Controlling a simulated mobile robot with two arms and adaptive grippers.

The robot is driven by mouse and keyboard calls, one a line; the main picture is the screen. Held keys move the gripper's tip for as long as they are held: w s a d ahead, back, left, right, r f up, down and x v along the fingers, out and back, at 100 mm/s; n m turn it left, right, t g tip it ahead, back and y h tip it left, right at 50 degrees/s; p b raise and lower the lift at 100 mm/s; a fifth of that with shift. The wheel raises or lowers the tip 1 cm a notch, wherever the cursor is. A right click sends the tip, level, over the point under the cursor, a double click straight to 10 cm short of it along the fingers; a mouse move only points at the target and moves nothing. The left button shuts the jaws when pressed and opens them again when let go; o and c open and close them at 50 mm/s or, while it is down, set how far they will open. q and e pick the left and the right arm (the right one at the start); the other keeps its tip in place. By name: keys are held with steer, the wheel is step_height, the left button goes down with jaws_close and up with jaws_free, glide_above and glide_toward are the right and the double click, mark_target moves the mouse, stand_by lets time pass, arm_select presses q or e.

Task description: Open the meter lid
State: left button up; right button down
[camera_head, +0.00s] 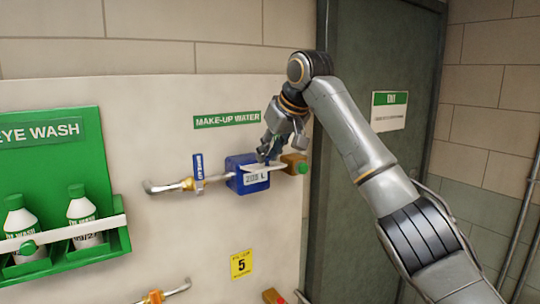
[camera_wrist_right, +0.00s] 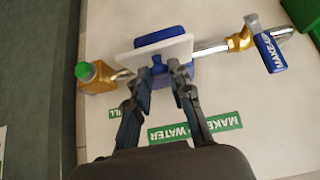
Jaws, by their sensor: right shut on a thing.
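The meter (camera_head: 234,178) is a blue box on the wall pipe, below the MAKE-UP WATER sign, with a readout on its front. Its pale, flat lid (camera_head: 256,168) juts out above the readout. In the right wrist view the lid (camera_wrist_right: 128,62) is a white plate across the blue meter (camera_wrist_right: 160,36). My right gripper (camera_head: 268,156) reaches the lid from above. In the wrist view its fingertips (camera_wrist_right: 168,68) are at the lid's edge, shut on it. The exact contact is partly hidden by the fingers. My left gripper is not in view.
A brass fitting with a green cap (camera_head: 295,164) sits right of the meter. A blue-handled valve (camera_head: 198,170) is on the pipe at left. The green eye wash rack (camera_head: 70,150) holds bottles at far left. A dark door (camera_head: 375,70) stands behind my right arm.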

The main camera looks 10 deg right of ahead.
steer(key=shift+w+a+r+g, duration=0.1)
steer(key=shift+w+g, duration=0.05)
steer(key=shift+g, duration=0.25)
steer(key=shift+w+a+r+g+h, duration=0.15)
steer(key=shift+w+g+h, duration=0.1)
steer(key=shift+g+h, duration=0.15)
stand_by(0.4)
steer(key=c, duration=1.4)
jaws_free()
steer(key=shift+o, duration=1)
steer(key=shift+w, duration=0.1)
steer(key=v, duration=0.7)
steer(key=shift+r, duration=0.2)
